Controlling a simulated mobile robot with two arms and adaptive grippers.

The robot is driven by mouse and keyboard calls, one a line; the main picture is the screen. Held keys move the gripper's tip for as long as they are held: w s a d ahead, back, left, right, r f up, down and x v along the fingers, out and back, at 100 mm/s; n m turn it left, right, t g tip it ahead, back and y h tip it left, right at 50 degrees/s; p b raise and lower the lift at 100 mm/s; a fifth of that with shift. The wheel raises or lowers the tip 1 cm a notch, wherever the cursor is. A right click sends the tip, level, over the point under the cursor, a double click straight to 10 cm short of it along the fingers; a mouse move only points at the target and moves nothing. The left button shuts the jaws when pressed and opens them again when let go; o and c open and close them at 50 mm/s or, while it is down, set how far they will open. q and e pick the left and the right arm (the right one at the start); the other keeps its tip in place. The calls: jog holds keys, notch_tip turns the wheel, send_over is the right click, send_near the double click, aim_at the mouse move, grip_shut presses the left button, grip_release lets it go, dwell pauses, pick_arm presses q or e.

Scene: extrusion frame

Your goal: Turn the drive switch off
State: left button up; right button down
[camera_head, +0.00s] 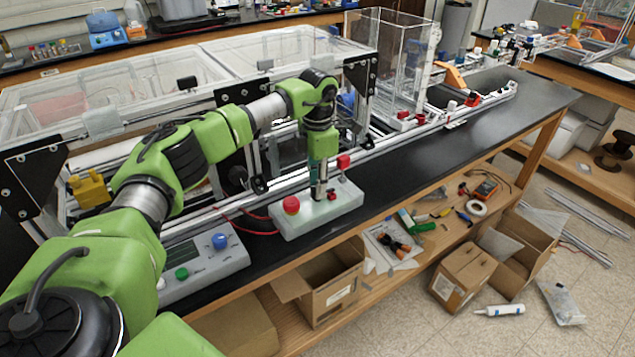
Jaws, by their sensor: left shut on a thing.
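A pale control box (347,206) sits on the black bench top, with a round red button (291,205) at its left end and a red part (343,161) standing at its back right. My left gripper (320,194) points straight down onto the middle of the box, between these two. It is shut on the drive switch, which the fingers mostly hide, so its position cannot be read. A small red part (329,182) shows just right of the fingers. My right gripper is not in view.
A second grey box (205,265) with a blue knob and a green button stands to the left. Red cables (250,228) run between the boxes. The aluminium frame and clear enclosures (280,45) rise behind. The bench to the right (440,145) is clear.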

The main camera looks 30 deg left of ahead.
pick_arm(q)
jog(key=shift+r+n, duration=0.1)
jog(key=shift+n, duration=1)
jog(key=o, duration=1.1)
notch_tip(320, 180, up, 12)
jog(key=shift+d, duration=0.1)
